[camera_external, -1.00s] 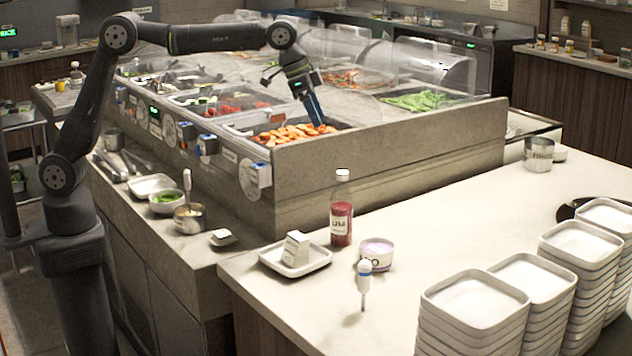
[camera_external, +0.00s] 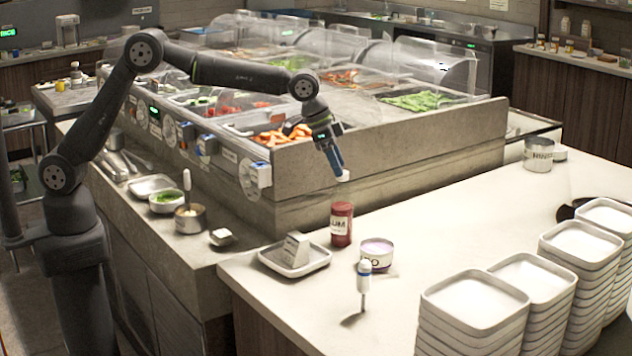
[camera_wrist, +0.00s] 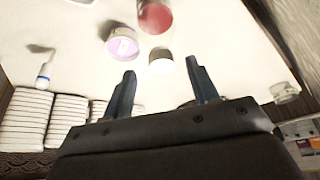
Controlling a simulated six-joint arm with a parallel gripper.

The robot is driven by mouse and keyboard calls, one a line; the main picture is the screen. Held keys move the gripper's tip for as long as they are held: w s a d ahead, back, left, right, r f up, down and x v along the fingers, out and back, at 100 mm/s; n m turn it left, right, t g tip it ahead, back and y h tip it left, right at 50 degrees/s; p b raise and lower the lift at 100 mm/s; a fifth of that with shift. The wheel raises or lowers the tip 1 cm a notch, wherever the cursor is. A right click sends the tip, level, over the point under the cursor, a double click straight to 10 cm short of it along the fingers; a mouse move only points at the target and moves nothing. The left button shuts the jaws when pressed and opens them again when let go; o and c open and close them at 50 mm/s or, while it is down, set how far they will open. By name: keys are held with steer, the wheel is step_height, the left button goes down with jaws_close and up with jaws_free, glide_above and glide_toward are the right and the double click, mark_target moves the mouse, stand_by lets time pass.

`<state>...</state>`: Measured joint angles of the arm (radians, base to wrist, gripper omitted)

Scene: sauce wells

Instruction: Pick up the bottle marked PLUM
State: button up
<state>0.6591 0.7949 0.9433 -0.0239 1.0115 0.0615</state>
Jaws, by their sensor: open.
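The bottle of dark red sauce (camera_external: 341,225) stands upright on the white counter, its label partly readable as "UM". Its white cap (camera_external: 343,176) shows just below my gripper (camera_external: 337,168), whose blue fingers point down at the bottle's top. In the wrist view, the bottle's red body (camera_wrist: 155,16) is at the top edge and its white cap (camera_wrist: 161,62) lies between the lines of my two blue fingers (camera_wrist: 160,80). The fingers are apart with nothing between them. I cannot tell whether they touch the cap.
A white tray (camera_external: 272,262) holding a pale wedge block lies to the left. Stacked white dishes (camera_external: 470,302) fill the right front.

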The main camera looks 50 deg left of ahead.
steer(key=x, duration=0.3)
steer(key=shift+w+d+f, duration=0.1)
steer(key=shift+w+f, duration=0.05)
steer(key=shift+f, duration=0.2)
jaws_close()
steer(key=shift+r, duration=0.1)
